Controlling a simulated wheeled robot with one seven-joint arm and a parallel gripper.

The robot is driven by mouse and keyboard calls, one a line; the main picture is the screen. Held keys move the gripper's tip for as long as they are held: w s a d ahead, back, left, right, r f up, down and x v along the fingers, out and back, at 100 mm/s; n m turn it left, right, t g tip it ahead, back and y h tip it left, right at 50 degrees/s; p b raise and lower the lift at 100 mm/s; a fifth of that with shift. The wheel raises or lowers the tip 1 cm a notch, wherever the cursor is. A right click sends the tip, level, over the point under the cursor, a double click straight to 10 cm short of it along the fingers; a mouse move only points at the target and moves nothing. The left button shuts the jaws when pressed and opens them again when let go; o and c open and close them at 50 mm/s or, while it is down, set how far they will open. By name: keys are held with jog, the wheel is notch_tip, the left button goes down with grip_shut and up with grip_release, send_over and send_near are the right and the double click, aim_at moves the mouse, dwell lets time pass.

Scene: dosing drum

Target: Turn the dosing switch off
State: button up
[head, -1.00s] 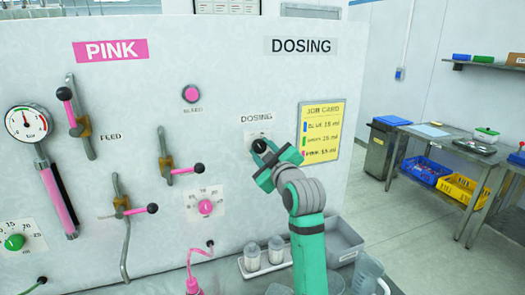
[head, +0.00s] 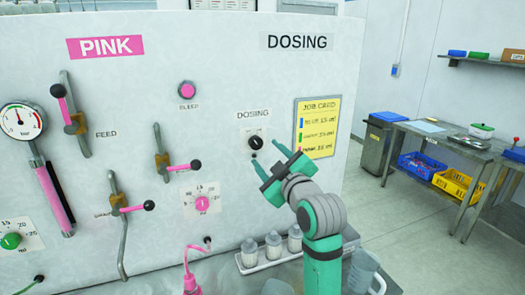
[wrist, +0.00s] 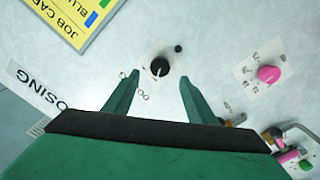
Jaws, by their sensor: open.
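The dosing switch (head: 255,142) is a black round knob with a white pointer line on a pale plate, under the DOSING label on the white panel. In the wrist view the knob (wrist: 160,67) shows ahead of the gap between my fingers, with its white line visible. My green gripper (head: 267,168) is open and empty, just below and right of the knob in the head view, apart from it. The fingers (wrist: 158,95) also show spread in the wrist view. The small lettering around the knob is too blurred to read.
A yellow job card (head: 317,127) hangs right of the knob. A pink dial (head: 202,204), a pink bleed button (head: 187,90) and several levers are on the panel to the left. A tray of white bottles (head: 272,258) and a clear jug (head: 362,270) stand below.

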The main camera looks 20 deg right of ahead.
jog(key=s, duration=0.3)
jog(key=shift+s, duration=0.1)
dwell(0.5)
